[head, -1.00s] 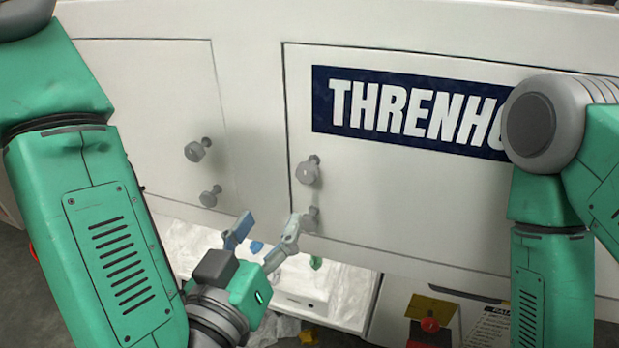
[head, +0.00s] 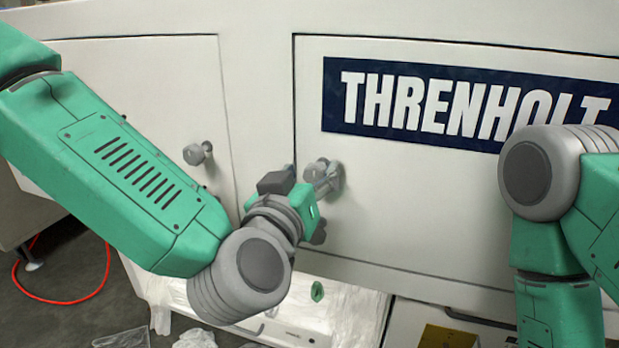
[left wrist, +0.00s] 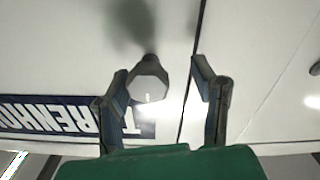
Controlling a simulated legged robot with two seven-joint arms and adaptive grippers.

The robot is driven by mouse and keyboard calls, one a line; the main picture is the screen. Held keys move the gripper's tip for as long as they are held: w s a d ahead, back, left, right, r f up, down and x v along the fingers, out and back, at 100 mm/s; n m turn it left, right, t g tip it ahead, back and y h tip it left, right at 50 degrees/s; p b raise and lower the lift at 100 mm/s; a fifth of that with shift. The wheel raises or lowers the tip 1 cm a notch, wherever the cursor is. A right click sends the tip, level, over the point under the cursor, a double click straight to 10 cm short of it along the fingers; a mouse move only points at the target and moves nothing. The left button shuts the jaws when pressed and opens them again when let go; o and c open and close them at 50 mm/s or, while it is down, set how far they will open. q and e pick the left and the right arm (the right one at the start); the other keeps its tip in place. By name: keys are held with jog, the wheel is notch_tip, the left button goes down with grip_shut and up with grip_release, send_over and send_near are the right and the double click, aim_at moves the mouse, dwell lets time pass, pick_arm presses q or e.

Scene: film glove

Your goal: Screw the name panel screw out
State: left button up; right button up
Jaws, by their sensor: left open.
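The name panel (head: 450,215) is white and carries the dark blue THRENHOLT sign (head: 460,105). Its upper grey screw (head: 316,169) stands out near the panel's left edge. It also shows in the left wrist view (left wrist: 148,82), with a pale faceted head. My left gripper (head: 308,174) is open at this screw. In the left wrist view its two fingers (left wrist: 160,78) stand either side of the screw head, the left one much closer; I cannot tell whether it touches. My right gripper is out of view.
A neighbouring white panel (head: 150,90) on the left has its own grey screw (head: 197,153). A plastic-lined white tray (head: 340,318) lies below the panels. My right arm covers the sign's right end. A red cable (head: 60,300) lies on the floor.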

pick_arm(q)
jog(key=shift+w+d, duration=0.1)
jog(key=shift+d, duration=0.95)
jog(key=shift+c, duration=0.8)
jog(key=c, duration=0.7)
jog(key=shift+a, duration=0.4)
grip_shut()
jog(key=shift+w+a, duration=0.15)
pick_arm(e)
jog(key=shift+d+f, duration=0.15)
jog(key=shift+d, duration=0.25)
pick_arm(q)
jog(key=shift+d, duration=0.2)
jog(key=shift+n, duration=0.3)
